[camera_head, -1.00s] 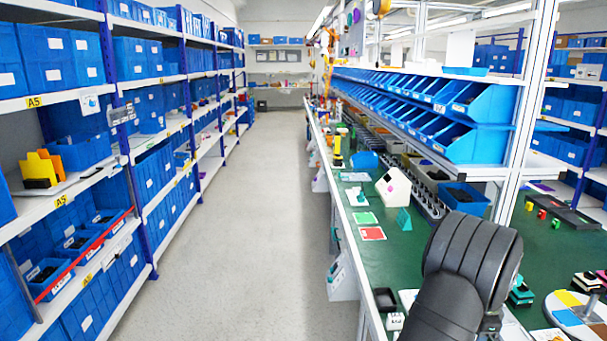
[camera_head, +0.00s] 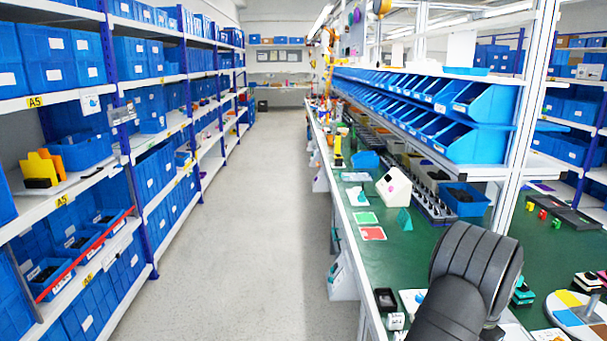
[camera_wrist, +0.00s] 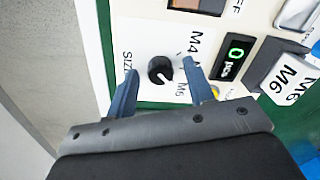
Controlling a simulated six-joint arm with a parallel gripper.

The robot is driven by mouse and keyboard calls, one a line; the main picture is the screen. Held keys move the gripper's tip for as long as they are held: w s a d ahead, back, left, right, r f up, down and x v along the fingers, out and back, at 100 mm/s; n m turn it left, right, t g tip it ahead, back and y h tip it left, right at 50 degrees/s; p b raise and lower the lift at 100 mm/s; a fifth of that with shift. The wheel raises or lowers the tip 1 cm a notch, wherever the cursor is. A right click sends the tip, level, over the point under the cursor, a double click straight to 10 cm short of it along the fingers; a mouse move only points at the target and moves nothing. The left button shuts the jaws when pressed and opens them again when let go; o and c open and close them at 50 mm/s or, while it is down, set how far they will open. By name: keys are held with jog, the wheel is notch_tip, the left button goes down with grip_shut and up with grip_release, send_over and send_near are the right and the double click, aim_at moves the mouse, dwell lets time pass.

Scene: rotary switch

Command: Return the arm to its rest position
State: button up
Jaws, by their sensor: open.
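My gripper (camera_wrist: 159,66) is open in the wrist view, with its two blue-grey fingers apart. A black round knob (camera_wrist: 161,71) with a white pointer mark shows between the fingertips, with a gap on each side. It sits on a white panel (camera_wrist: 148,36) lettered SIZE, M4, M5 and M6. I cannot tell whether the fingers are clear above the panel. In the head view my dark arm covers the lower right, and my gripper is out of sight there.
A green digital display (camera_wrist: 235,53) and white M6 labels (camera_wrist: 285,82) lie right of the knob. The green bench (camera_head: 400,262) holds a white sloped box (camera_head: 393,188), with blue bins (camera_head: 478,100) above. The aisle floor (camera_head: 250,220) is clear.

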jog(key=shift+n, duration=1.2)
notch_tip(320, 180, up, 6)
jog(key=shift+s+d+r, duration=0.1)
